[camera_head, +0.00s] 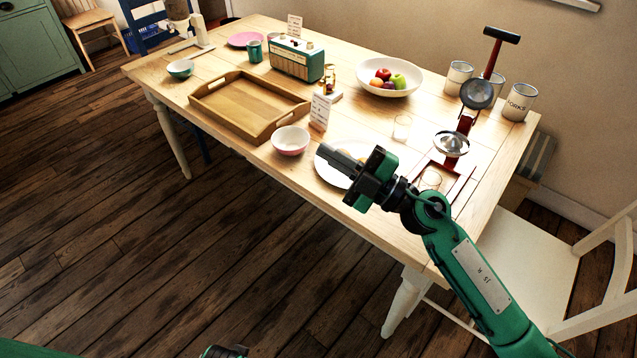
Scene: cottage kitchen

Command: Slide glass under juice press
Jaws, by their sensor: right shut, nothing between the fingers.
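The juice press (466,122) stands at the right end of the table, with a red frame, a long black-gripped lever and a metal cone above its base. Another small clear glass (402,127) stands left of the press. My right gripper (322,152) is shut and empty, pointing left above a white plate (330,174), apart from both glasses.
A fruit bowl (390,90) and several white canisters (519,101) stand behind. A white chair (530,262) is at the right end.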

